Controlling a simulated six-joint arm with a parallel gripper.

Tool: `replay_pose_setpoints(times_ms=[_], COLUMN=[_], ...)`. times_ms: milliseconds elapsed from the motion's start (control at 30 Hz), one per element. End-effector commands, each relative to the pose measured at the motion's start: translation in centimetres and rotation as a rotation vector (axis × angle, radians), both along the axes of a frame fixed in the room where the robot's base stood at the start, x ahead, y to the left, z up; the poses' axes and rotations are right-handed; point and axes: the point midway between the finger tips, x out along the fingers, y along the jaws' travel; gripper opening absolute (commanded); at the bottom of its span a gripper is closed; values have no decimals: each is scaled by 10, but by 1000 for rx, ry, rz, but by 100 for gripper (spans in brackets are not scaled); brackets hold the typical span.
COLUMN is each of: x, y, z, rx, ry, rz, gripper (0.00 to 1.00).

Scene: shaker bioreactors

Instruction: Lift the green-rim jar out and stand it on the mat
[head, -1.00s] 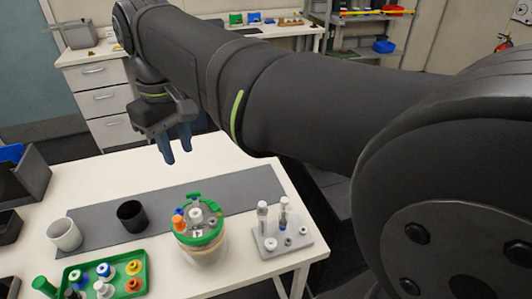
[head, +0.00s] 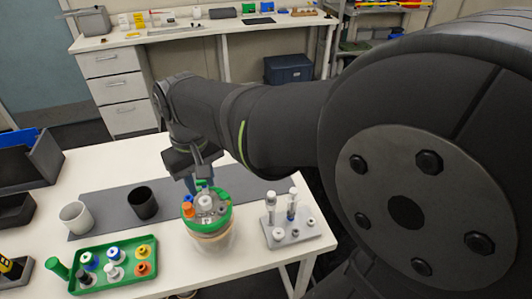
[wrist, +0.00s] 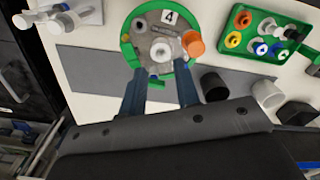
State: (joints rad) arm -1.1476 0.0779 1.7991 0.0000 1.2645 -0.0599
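The green-rim jar (head: 208,222) stands at the front middle of the table, with a clear body and a beige band below the rim. Its lid carries several ports, an orange cap and a "4" label; the lid also shows in the wrist view (wrist: 147,50). My gripper (head: 198,186) is at the jar's back edge, pointing down. In the wrist view its two blue fingers (wrist: 160,68) are apart, with nothing clamped between them, their tips at the near edge of the green rim. Contact cannot be told. The grey mat (head: 108,212) lies behind and left of the jar.
A black cup (head: 143,204) and a white cup (head: 75,217) stand on the mat's left part. A green tray (head: 90,288) of capped bottles is at front left. A grey rack (head: 297,235) with syringe-like tubes is right of the jar. The mat left of the jar is partly bare.

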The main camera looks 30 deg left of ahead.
Motion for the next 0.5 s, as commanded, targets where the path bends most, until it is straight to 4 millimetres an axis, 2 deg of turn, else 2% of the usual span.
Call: replay_pose_setpoints(times_ms=[333,500], x=[-1,-1], y=[2,2], z=[-43,-53], rx=[-3,0], ry=[1,0], rz=[0,0], gripper=[29,29])
